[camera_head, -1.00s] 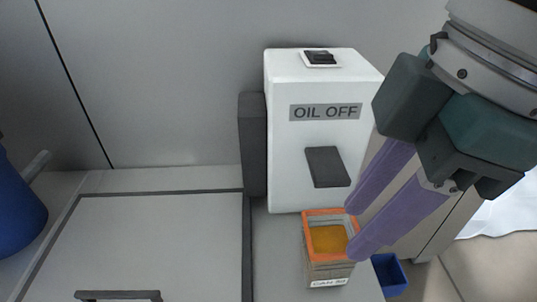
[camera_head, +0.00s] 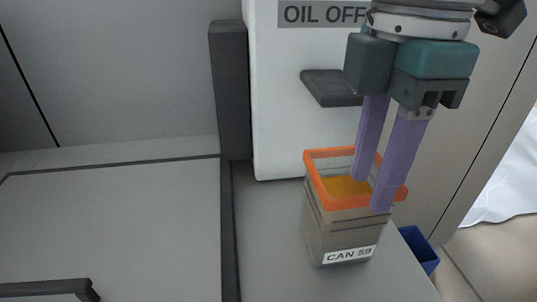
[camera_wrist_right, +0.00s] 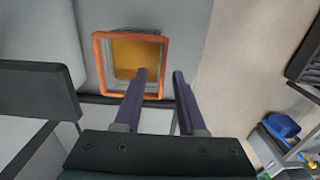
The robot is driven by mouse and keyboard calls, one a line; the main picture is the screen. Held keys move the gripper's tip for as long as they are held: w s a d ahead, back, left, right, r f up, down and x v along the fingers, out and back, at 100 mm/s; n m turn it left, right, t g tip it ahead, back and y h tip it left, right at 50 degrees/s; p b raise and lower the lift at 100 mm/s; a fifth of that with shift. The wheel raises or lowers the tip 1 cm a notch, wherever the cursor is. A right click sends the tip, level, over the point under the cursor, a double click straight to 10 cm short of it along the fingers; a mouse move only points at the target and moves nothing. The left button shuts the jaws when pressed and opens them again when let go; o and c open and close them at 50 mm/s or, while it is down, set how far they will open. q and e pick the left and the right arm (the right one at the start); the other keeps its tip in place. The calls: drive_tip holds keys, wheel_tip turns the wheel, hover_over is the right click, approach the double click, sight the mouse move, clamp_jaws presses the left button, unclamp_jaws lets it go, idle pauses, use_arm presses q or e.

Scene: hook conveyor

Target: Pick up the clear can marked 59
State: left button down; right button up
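The clear can marked CAN 59 (camera_head: 345,222) has greyish see-through walls, an orange rim and amber content. It stands upright on the grey counter in front of a white machine. My right gripper (camera_head: 372,195) points down at the can's right side with its purple fingers apart. In the right wrist view, the fingers (camera_wrist_right: 160,74) lie either side of the can's right rim, one over the opening of the can (camera_wrist_right: 110,65) and one outside. It holds nothing; contact with the rim cannot be told. My left gripper is out of view.
The white machine (camera_head: 282,110) labelled OIL OFF stands behind the can, with a dark paddle (camera_head: 328,88) sticking out above it. A dark post (camera_head: 231,90) is to its left. A framed panel (camera_head: 110,225) lies further left. A blue bin (camera_head: 420,248) is right of the counter.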

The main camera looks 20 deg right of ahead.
sight(368, 195)
wheel_tip(368, 195, down, 5)
drive_tip(key=shift+s+r+b, duration=0.1)
drive_tip(key=shift+r+b, duration=0.05)
drive_tip(key=shift+b, duration=0.4)
drive_tip(key=shift+c, duration=0.2)
clamp_jaws()
drive_tip(key=shift+r, duration=0.15)
idle(0.6)
